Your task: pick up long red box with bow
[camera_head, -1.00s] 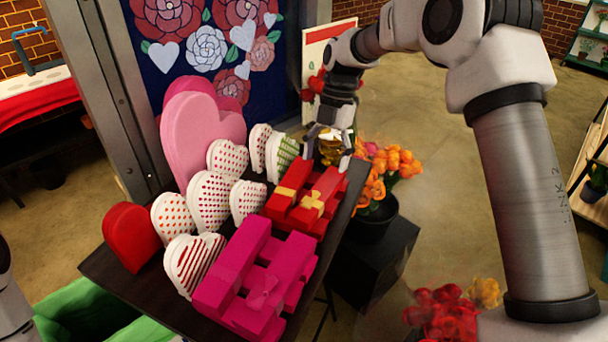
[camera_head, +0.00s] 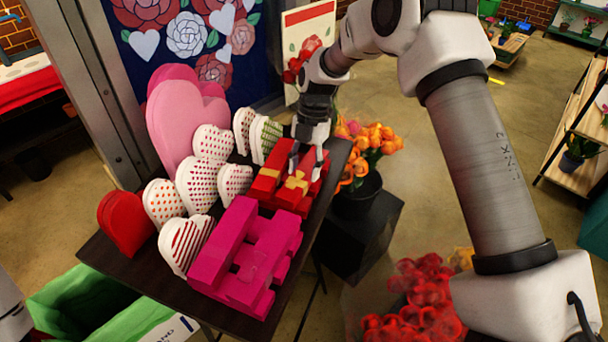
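Red boxes with gold ribbons lie together at the far right end of the dark table. The long red box with a gold bow (camera_head: 289,198) lies on the right of this group, and another red box with a gold band (camera_head: 266,181) lies beside it on the left. My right gripper (camera_head: 306,170) points down over the back part of the bow box, its fingers apart. The fingers hide part of the box, and I cannot tell whether they touch it. My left gripper is out of view.
Pink boxes (camera_head: 245,255) lie in front of the red ones. White patterned heart boxes (camera_head: 197,185) and a red heart box (camera_head: 126,223) stand to the left. Orange flowers (camera_head: 372,143) in a dark pot stand right of the table (camera_head: 150,285). A green bin (camera_head: 80,295) is below left.

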